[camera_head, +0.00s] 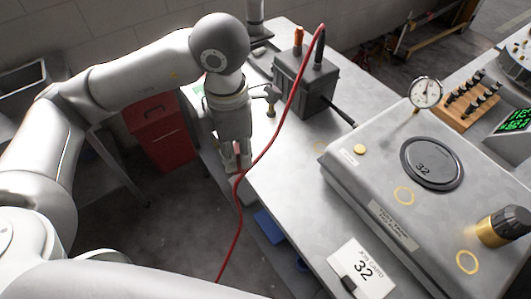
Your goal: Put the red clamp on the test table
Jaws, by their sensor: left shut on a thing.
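My left gripper (236,158) points down at the left edge of the grey metal table (285,205). It is shut on a small red piece, the red clamp (237,148), mostly hidden between the fingers. A red cable (270,145) runs from the top of a dark grey box (306,82) down past the gripper and hangs toward the floor. I cannot tell whether the clamp touches the table. My right gripper is not in view.
A grey machine block (400,190) with a round black disc marked 32 and a dial gauge (425,93) fills the table's right. A white card marked 32 (362,268) lies in front. The table between gripper and block is clear. A red cabinet (160,135) stands behind left.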

